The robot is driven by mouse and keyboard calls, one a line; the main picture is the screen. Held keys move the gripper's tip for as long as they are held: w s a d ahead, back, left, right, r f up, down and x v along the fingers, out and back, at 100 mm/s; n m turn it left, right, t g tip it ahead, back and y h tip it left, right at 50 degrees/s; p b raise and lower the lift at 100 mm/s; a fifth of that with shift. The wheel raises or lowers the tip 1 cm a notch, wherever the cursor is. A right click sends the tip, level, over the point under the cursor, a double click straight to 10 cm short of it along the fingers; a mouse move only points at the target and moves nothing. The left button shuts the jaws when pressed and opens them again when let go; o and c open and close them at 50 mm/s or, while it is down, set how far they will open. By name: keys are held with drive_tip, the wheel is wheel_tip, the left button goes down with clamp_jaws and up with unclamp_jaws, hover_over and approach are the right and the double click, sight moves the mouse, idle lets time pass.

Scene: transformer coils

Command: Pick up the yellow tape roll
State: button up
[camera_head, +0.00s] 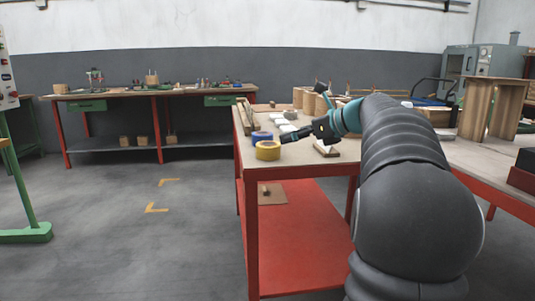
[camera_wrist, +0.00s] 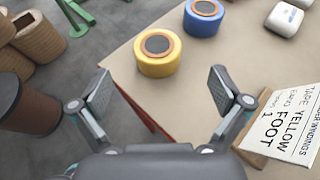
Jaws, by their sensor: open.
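The yellow tape roll (camera_head: 267,151) lies flat near the left front corner of the red-framed table. In the wrist view the yellow tape roll (camera_wrist: 158,58) sits ahead of my gripper, a little above the middle between the fingers. My gripper (camera_wrist: 158,90) is open and empty, its two fingers spread wide and apart from the roll. In the head view my gripper (camera_head: 287,137) is just right of the roll, over the table. A blue tape roll (camera_head: 262,136) lies just behind the yellow one; it also shows in the wrist view (camera_wrist: 203,17).
A sign reading "TAPE YELLOW" (camera_wrist: 288,122) stands on a wooden block close to my right finger. White items (camera_head: 288,114) lie behind the blue roll. Brown coils (camera_wrist: 35,36) show at the left of the wrist view. The table's edge (camera_wrist: 116,48) is near the yellow roll.

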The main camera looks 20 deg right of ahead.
sight(272, 144)
drive_tip(key=x, duration=0.3)
drive_tip(key=shift+s+f+b+x, duration=0.15)
drive_tip(key=shift+b+x, duration=0.1)
drive_tip(key=shift+x, duration=0.6)
drive_tip(key=shift+f+b+x, duration=0.15)
drive_tip(key=shift+b+x, duration=0.05)
drive_tip(key=shift+x, duration=0.7)
drive_tip(key=shift+s+f+b+x, duration=0.15)
drive_tip(key=shift+b+x, duration=0.1)
drive_tip(key=shift+x, duration=0.6)
drive_tip(key=shift+a, duration=0.1)
drive_tip(key=c, duration=1.2)
